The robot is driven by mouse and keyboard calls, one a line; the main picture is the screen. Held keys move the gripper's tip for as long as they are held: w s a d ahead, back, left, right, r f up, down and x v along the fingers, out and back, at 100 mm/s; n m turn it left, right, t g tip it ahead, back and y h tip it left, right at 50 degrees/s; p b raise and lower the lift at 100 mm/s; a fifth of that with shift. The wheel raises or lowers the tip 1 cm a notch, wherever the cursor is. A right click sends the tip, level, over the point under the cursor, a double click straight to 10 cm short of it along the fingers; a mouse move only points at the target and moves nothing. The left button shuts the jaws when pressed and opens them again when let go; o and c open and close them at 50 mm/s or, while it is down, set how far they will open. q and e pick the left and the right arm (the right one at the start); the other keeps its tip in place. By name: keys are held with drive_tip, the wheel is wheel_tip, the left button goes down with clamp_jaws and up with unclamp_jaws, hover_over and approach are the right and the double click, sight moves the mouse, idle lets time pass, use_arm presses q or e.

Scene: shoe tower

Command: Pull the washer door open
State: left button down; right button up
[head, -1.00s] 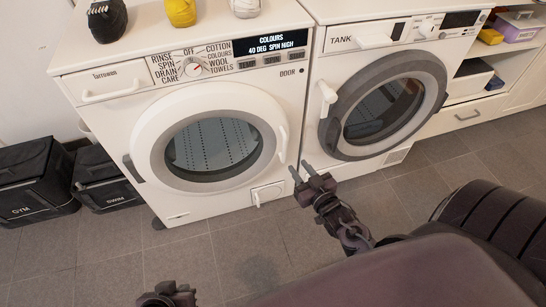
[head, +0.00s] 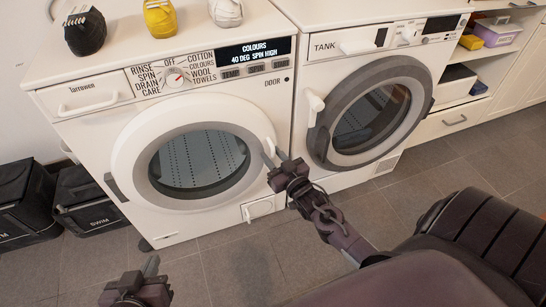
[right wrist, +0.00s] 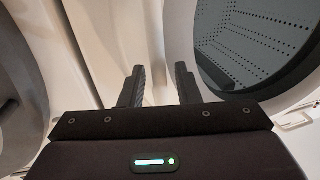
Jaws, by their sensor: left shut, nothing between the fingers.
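The white washer (head: 225,92) stands at the left with its round door (head: 135,135) shut. A white handle (head: 268,147) sits on the right edge of that door. My right gripper (head: 276,160) is at the handle in the head view. In the right wrist view its two dark fingers (right wrist: 159,80) are apart, with white surface beyond them and the dark perforated drum window (right wrist: 235,40) at the right. I cannot tell whether the fingers touch or straddle the handle. My left gripper (head: 150,268) is low at the left, shut and empty, away from the washer.
A second machine (head: 345,47) marked TANK, with a grey-ringed door (head: 420,100), stands close on the right. Dark bins (head: 85,198) stand at the left. The grey floor (head: 235,265) before the washer is clear.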

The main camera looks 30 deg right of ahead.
drive_tip(key=shift+w, duration=0.1)
clamp_jaws()
idle(0.5)
